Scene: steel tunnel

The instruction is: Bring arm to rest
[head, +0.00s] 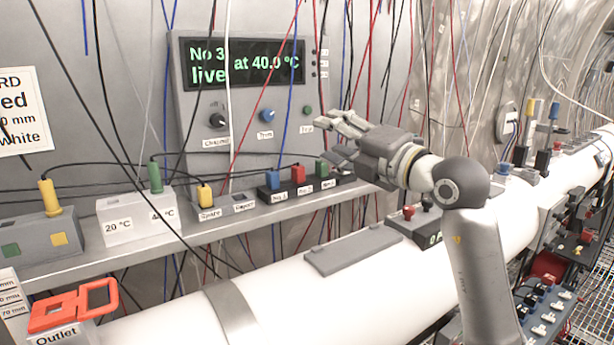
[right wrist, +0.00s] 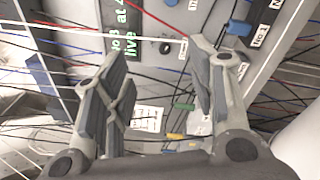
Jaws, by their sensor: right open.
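My right gripper (head: 338,138) is raised in front of the instrument panel, its fingers pointing left in the head view. It is open and empty. In the right wrist view my right gripper (right wrist: 160,85) shows its two fingers spread wide apart, with nothing between them. My right arm (head: 470,240) comes up from the lower right, over the white pipe. My left gripper is not in view.
A shelf (head: 150,252) holds boxes with coloured plugs, including a white box (head: 138,222). Below runs a white pipe (head: 290,300) with a grey plate (head: 365,250) and an orange-red handle (head: 75,305). Many wires hang around the gripper.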

